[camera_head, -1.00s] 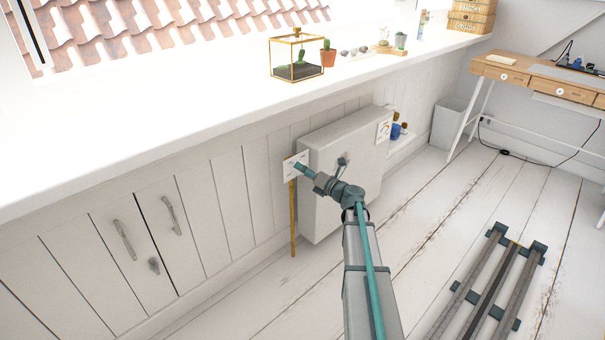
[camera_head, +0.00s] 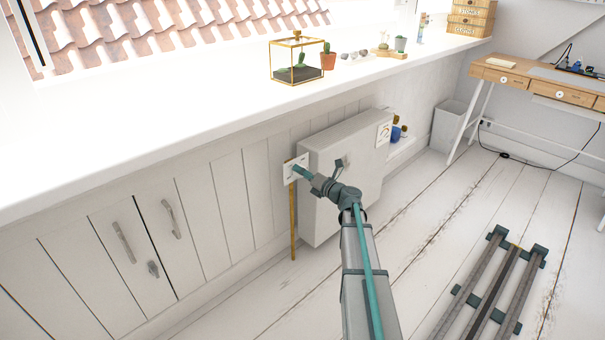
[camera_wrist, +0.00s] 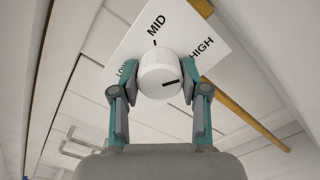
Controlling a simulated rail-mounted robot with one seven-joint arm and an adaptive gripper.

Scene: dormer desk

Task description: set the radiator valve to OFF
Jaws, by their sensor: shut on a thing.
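The radiator valve is a round white knob (camera_wrist: 160,73) with a short black mark on its face. It sits in front of a white label plate (camera_wrist: 183,30) that reads MID and HIGH, with a third word partly hidden at the left. The black mark lies on the right, lower part of the knob face, away from MID. My gripper (camera_wrist: 160,78) has one finger on each side of the knob and is shut on it. In the head view my gripper (camera_head: 299,171) is at the plate (camera_head: 289,166) left of the radiator (camera_head: 345,150); the knob is hidden there.
A yellow-brown pipe (camera_head: 293,225) runs down below the plate. Cupboard doors (camera_head: 135,255) with handles are at the left. The white sill (camera_head: 190,120) overhangs above, with a glass terrarium (camera_head: 297,62) on it. Another small sign (camera_head: 384,130) is at the radiator's right end.

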